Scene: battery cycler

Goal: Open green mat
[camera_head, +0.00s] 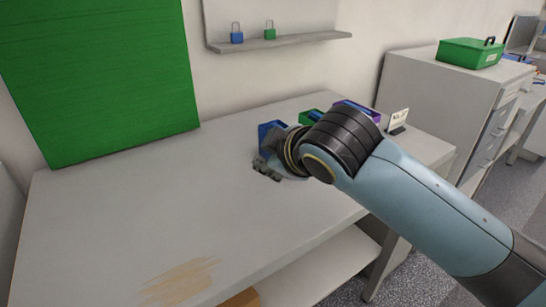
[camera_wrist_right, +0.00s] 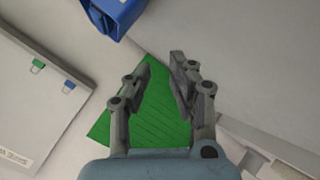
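A large flat green panel (camera_head: 105,65), which looks like the green mat, stands upright at the back left of the table. In the right wrist view the green surface (camera_wrist_right: 160,105) shows between and behind my fingers. My right gripper (camera_head: 266,170) is low over the table, beside a blue bin and well to the right of the panel. In its wrist view the right gripper (camera_wrist_right: 160,75) has its fingers apart with nothing held. My left gripper is not in view.
The blue bin (camera_head: 270,132) is close to my right gripper; it also shows in the wrist view (camera_wrist_right: 115,12). A green bin (camera_head: 310,116) and a purple bin (camera_head: 357,108) stand behind my arm. A wall shelf (camera_head: 290,41) holds padlocks. The table's left half (camera_head: 130,210) is clear.

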